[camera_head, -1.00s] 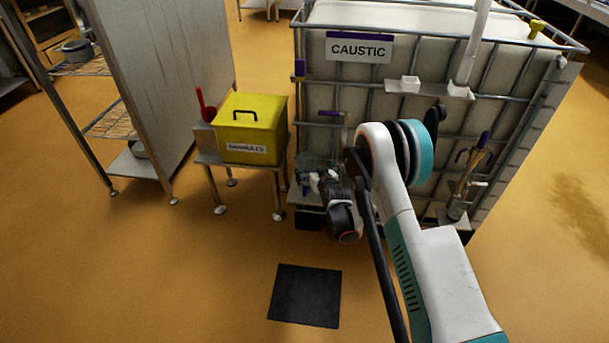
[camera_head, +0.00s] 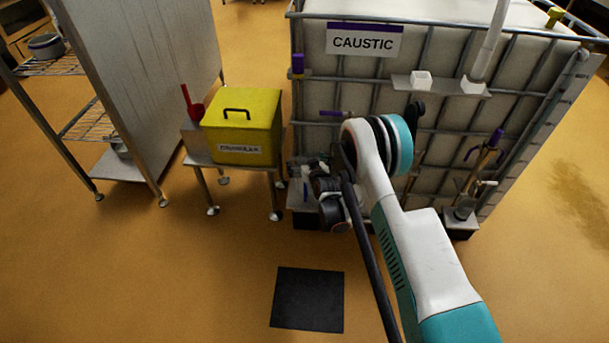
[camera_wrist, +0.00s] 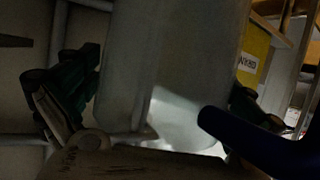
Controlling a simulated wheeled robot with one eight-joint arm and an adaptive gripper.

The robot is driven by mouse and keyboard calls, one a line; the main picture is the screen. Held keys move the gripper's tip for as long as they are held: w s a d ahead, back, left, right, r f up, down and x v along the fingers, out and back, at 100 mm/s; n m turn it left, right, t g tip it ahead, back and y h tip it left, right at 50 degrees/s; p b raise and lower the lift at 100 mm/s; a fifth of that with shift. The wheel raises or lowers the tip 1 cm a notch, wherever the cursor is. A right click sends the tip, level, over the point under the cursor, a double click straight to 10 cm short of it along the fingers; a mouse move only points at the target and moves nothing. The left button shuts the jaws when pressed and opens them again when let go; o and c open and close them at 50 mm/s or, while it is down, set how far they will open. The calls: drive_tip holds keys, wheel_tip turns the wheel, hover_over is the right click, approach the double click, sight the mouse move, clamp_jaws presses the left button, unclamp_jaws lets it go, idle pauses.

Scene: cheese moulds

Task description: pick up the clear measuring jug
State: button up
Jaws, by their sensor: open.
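A pale, see-through upright body, which looks like the clear measuring jug (camera_wrist: 185,60), fills the middle of the wrist view. It stands between the two dark fingers of my gripper (camera_wrist: 165,90), which are apart, one on each side of it. Whether either finger touches it I cannot tell. In the head view my gripper (camera_head: 302,178) is at the lower left front of the caustic tank (camera_head: 440,145). There the jug is too small and too covered by the gripper to make out clearly.
A yellow lidded box (camera_head: 240,125) on a small metal stand (camera_head: 200,161) is just left of my gripper. A dark blue bar (camera_wrist: 250,140) crosses the wrist view's lower right. A black mat (camera_head: 308,300) lies on open floor. A steel shelf unit (camera_head: 140,80) stands at left.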

drive_tip(key=shift+s+r, duration=0.1)
drive_tip(key=shift+r, duration=0.05)
drive_tip(key=c, duration=1.5)
